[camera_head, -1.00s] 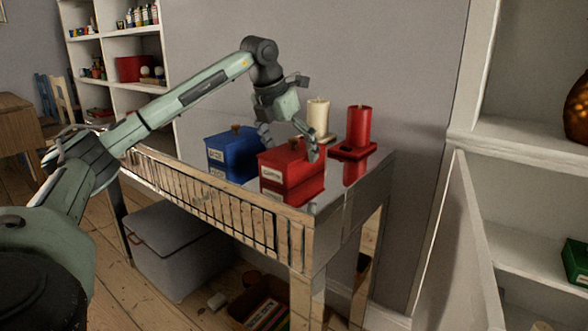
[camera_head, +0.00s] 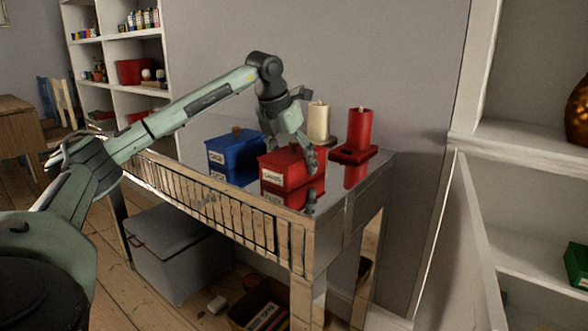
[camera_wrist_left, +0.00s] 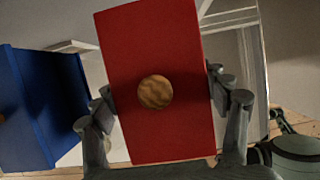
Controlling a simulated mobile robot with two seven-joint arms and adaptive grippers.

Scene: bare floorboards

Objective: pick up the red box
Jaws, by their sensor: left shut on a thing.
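The red box (camera_head: 285,168) with a white label on its front sits on a mirror-topped table. Its lid with a round wooden knob fills the middle of the left wrist view (camera_wrist_left: 158,60). My left gripper (camera_head: 294,158) is shut on the red box, with a finger on each side of it. In the left wrist view the fingers (camera_wrist_left: 163,95) touch the box's left and right sides. The box's reflection lies directly below it, and I see no clear gap to the table. My right gripper is not in view.
A blue box (camera_head: 234,151) stands just left of the red box. A cream candle (camera_head: 318,121) and a red candle (camera_head: 361,128) on a red holder stand behind it. The table (camera_head: 335,197) has a slatted front edge. An open white cabinet door (camera_head: 470,240) stands at right.

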